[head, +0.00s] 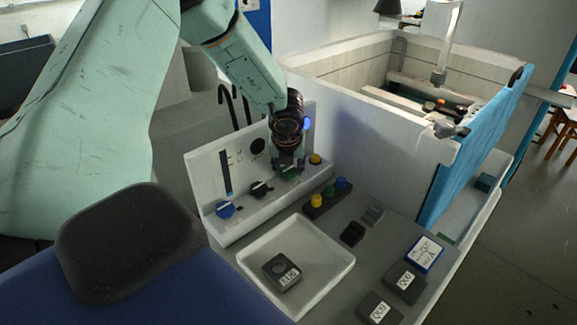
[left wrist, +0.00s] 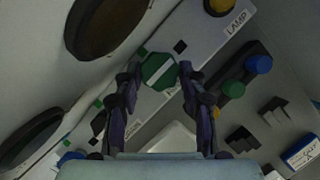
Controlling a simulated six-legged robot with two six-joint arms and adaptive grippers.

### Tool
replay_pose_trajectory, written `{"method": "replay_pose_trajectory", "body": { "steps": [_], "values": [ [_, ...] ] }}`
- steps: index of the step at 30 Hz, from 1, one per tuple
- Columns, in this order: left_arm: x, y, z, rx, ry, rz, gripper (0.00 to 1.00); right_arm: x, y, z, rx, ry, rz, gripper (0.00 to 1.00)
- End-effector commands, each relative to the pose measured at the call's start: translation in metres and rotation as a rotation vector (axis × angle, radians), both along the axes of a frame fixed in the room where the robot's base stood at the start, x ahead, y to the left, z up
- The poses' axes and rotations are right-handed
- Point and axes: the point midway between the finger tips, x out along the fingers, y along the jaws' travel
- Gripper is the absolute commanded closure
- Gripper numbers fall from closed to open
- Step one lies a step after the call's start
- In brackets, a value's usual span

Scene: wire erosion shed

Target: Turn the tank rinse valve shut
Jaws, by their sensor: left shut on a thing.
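A green knob (left wrist: 158,71) with a white pointer line sits on the white sloped control panel (left wrist: 205,38). In the left wrist view the knob is between the two fingertips of my left gripper (left wrist: 159,78), which is shut on it. In the head view my left gripper (head: 289,160) comes down onto the panel and covers most of the green knob (head: 289,174). The label beside the knob is partly hidden, so I cannot read it. My right gripper is not in view.
On the panel are a blue knob (head: 225,209), a black knob (head: 261,188) and a yellow knob (head: 315,159) labelled LAMP. In front are a white tray (head: 330,276) holding a dark block (head: 281,272), and several labelled blocks. The open-topped tank (head: 345,155) stands behind right.

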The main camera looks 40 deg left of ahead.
Motion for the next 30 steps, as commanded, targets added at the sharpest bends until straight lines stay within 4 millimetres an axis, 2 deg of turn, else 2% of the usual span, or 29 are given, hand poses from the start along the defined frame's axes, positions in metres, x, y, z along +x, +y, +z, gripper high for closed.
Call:
{"method": "replay_pose_trajectory", "body": {
  "steps": [5,6,13,30],
  "values": [
    [0.0014,0.0004,0.0016,0.002,-0.003,-0.002,0.91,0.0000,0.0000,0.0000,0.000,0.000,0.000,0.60],
    [0.0014,0.0004,0.0016,0.002,-0.003,-0.002,0.56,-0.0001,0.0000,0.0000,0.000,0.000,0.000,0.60],
    [0.0008,0.0002,0.0008,0.002,-0.001,-0.001,0.36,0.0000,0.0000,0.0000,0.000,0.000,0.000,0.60],
    [0.0007,-0.0002,-0.0003,0.003,0.000,0.033,0.36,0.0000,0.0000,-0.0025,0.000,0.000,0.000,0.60]
  ]
}}
